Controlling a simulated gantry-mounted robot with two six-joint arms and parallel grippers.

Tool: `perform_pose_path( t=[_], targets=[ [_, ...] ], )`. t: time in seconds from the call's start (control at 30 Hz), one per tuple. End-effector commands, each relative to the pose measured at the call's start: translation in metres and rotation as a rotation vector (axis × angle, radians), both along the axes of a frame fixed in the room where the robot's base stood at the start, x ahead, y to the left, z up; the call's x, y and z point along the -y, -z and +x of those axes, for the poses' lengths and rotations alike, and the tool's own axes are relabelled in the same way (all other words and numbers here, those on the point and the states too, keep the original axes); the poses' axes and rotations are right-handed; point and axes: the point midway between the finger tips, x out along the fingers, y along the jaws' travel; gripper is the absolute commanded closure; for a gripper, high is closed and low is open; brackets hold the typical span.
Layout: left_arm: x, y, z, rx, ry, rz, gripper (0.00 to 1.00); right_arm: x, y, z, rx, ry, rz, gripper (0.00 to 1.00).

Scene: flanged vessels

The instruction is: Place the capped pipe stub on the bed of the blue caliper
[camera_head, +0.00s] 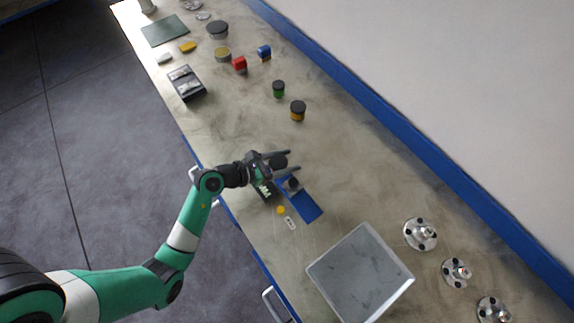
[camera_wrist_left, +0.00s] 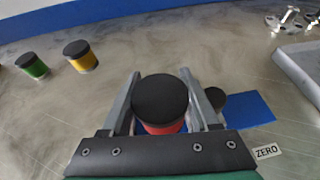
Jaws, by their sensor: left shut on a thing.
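The capped pipe stub has a black round cap (camera_wrist_left: 160,97) and a red body (camera_wrist_left: 166,128). My left gripper (camera_head: 291,161) is shut on it, with one finger on each side, and the dark cap (camera_head: 279,161) shows between the fingers in the head view. The blue caliper (camera_head: 306,207) lies just below and right of the gripper in the head view. Its blue bed (camera_wrist_left: 250,108) shows right of the fingers in the wrist view, with a dark round part (camera_head: 292,184) on it. I cannot tell whether the stub touches the bed. My right gripper is not in view.
A grey tray (camera_head: 360,275) and several metal flanges (camera_head: 420,234) stand to the lower right. A yellow capped piece (camera_head: 298,110) and a green one (camera_head: 278,89) stand farther up the bench. A ZERO label (camera_wrist_left: 266,151) lies by the caliper. Bench right of the gripper is clear.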

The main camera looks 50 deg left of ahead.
Motion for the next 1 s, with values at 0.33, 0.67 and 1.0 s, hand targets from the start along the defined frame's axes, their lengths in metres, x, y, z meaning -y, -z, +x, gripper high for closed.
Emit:
perform_pose_path(
  t=[0.33, 0.67, 1.0],
  targets=[
    [-0.004, 0.029, 0.007, 0.001, -0.001, -0.001, 1.0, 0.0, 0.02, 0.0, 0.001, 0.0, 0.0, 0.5],
    [-0.004, 0.038, 0.007, 0.003, -0.001, 0.0, 1.0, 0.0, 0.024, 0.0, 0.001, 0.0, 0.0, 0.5],
    [-0.004, 0.041, 0.007, 0.001, 0.0, 0.0, 0.26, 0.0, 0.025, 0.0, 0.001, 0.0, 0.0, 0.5]
  ],
)
